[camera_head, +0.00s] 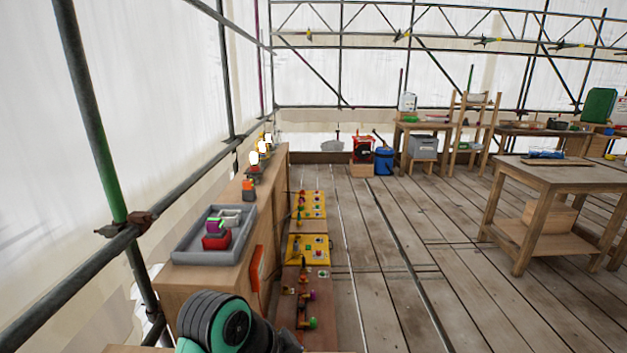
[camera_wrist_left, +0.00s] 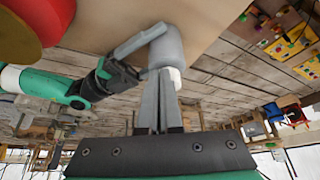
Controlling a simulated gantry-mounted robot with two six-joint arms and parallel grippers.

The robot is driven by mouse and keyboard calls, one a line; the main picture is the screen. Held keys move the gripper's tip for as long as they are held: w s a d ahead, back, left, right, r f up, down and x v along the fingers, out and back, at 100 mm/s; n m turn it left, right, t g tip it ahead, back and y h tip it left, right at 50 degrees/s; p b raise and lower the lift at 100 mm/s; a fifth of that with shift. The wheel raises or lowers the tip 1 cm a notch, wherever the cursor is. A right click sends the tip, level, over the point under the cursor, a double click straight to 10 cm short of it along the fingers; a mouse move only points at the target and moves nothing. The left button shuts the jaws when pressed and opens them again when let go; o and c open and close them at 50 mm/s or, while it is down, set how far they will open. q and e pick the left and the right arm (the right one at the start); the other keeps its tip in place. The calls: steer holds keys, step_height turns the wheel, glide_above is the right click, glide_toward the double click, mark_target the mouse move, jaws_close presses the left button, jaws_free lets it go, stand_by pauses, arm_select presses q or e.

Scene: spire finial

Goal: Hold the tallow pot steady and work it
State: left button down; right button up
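A grey cylinder with a pale end (camera_wrist_left: 168,48), which may be the tallow pot, is at the upper middle of the left wrist view. My left gripper (camera_wrist_left: 160,78) has its two grey fingers close together, with their tips overlapping the cylinder; whether they grip it is unclear. My right gripper (camera_wrist_left: 135,65) comes in from the left on its green and white arm. A grey bar, apparently one of its fingers, reaches across the cylinder's upper side; its grip is unclear. Neither gripper shows in the head view, and I cannot identify the pot there.
A grey tray (camera_head: 186,257) with red, white and purple items stands on the wooden bench at left. Yellow boards (camera_head: 313,205) with colored parts lie right of it.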

arm_select(q)
steer(key=shift+s, duration=0.1)
arm_select(e)
steer(key=shift+s, duration=0.1)
arm_select(q)
steer(key=shift+s+a, duration=0.2)
steer(key=shift+a, duration=0.05)
step_height(320, 180, up, 7)
steer(key=w+a, duration=0.1)
steer(key=w, duration=0.2)
step_height(320, 180, down, 7)
steer(key=shift+s+a, duration=0.15)
steer(key=shift+s, duration=0.15)
steer(key=shift+d, duration=0.45)
stand_by(0.8)
